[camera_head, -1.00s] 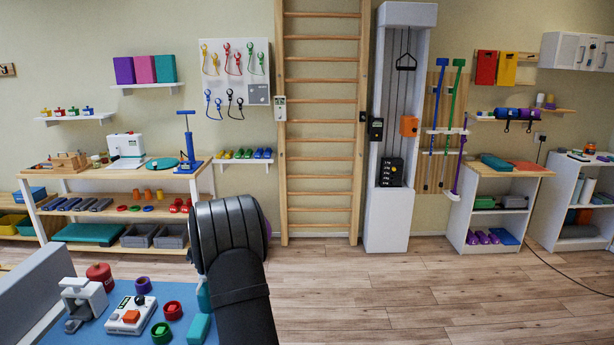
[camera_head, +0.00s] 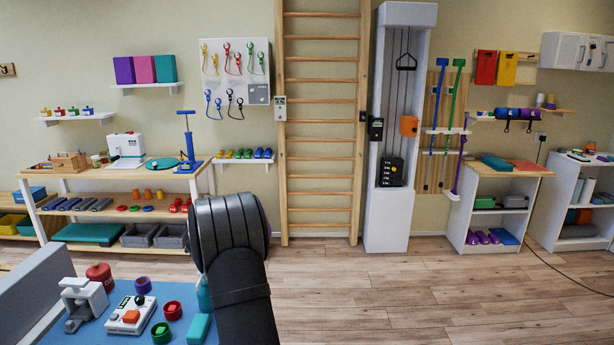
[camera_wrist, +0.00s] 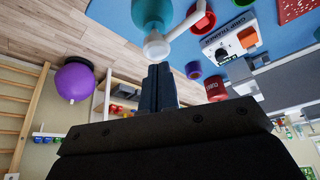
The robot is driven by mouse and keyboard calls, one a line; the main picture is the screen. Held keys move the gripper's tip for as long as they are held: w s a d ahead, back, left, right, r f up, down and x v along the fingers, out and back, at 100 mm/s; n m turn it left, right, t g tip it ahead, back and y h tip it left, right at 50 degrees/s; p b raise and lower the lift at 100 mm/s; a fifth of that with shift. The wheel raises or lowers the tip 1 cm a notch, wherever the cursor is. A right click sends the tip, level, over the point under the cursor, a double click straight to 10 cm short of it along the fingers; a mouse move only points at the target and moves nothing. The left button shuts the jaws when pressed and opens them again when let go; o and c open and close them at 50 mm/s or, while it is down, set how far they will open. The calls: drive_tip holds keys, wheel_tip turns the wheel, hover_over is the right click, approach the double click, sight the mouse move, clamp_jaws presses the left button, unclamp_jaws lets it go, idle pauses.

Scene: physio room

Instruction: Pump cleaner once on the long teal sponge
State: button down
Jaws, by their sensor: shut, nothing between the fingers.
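The long teal sponge (camera_head: 200,329) lies on the blue mat at the bottom of the head view, just left of my arm. A teal bottle (camera_head: 203,293) stands behind it, mostly hidden by my arm. In the wrist view the bottle (camera_wrist: 151,12) shows at the top, with a white pump head (camera_wrist: 156,46) and a spout reaching right. My gripper (camera_wrist: 160,70) is shut and empty, its fingertips close to the pump head. I cannot tell if they touch. The fingertips are hidden in the head view.
On the blue mat (camera_head: 178,291) stand a white device (camera_head: 131,315), a grey clamp-like holder (camera_head: 82,302), a dark red jar (camera_head: 100,274), and red (camera_head: 173,310), green (camera_head: 161,333) and purple (camera_head: 143,285) round pieces. A grey panel (camera_head: 35,295) borders the left. Open floor lies right.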

drive_tip(key=shift+r, duration=0.1)
idle(0.3)
wheel_tip(320, 180, up, 6)
drive_tip(key=shift+f, duration=0.1)
idle(0.5)
drive_tip(key=shift+f, duration=3.55)
